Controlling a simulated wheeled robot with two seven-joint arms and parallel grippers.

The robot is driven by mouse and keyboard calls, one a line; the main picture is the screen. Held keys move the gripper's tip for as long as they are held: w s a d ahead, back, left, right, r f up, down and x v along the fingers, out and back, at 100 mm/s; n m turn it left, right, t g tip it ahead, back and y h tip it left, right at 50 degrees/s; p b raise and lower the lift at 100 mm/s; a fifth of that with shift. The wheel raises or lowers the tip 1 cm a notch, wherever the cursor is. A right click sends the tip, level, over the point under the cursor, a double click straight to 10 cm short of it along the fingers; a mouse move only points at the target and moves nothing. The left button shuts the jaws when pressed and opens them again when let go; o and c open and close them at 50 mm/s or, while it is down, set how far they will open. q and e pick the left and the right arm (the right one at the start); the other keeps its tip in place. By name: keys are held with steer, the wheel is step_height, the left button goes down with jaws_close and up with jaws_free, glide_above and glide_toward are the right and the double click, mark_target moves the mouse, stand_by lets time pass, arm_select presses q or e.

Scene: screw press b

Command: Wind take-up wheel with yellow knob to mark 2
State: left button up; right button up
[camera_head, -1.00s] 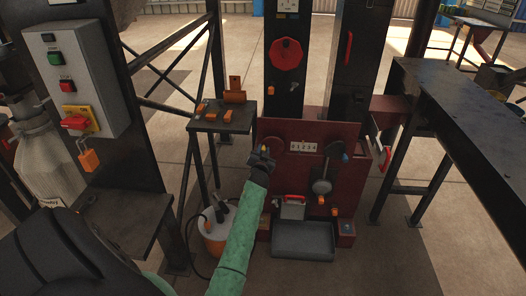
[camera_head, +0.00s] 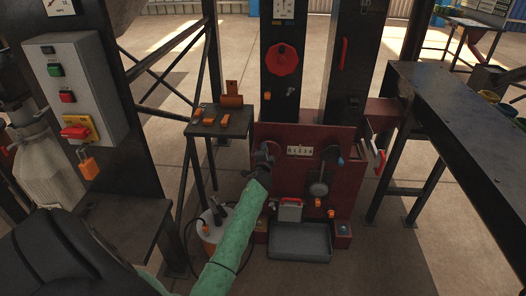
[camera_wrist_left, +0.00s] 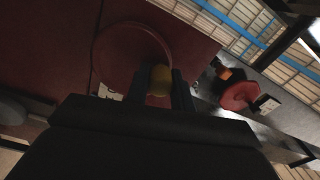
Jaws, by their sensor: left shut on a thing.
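The take-up wheel (camera_head: 274,148) is a dark red disc on the left of the red press panel. It fills the upper left of the left wrist view (camera_wrist_left: 128,42). Its yellow knob (camera_wrist_left: 160,80) sits between the two fingers of my left gripper (camera_wrist_left: 166,90), which is shut on it. In the head view, my left gripper (camera_head: 262,165) is at the wheel's lower left and hides the knob. The number strip (camera_head: 300,151) is white, right of the wheel; its pointer is too small to read. My right gripper is not in view.
A dark wheel with a blue knob (camera_head: 341,161) is right of the strip. Below are a red-handled box (camera_head: 290,210) and a grey tray (camera_head: 300,242). A small table (camera_head: 212,128) with orange parts stands left of the panel. A large red wheel (camera_head: 283,60) is above.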

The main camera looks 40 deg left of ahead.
arm_select(q)
steer(key=shift+w+d+r+m+p, duration=0.15)
steer(key=shift+d+m, duration=0.1)
steer(key=shift+m, duration=0.45)
steer(key=shift+w+d+f+m+p, duration=0.1)
steer(key=shift+d+m+p, duration=0.1)
steer(key=shift+m, duration=0.5)
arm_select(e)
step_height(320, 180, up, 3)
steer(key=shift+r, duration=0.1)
arm_select(q)
steer(key=o, duration=1)
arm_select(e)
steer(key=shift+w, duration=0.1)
arm_select(q)
steer(key=v, duration=0.7)
steer(key=shift+s+d+b, duration=0.2)
steer(key=shift+s+b, duration=0.1)
steer(key=shift+s, duration=0.05)
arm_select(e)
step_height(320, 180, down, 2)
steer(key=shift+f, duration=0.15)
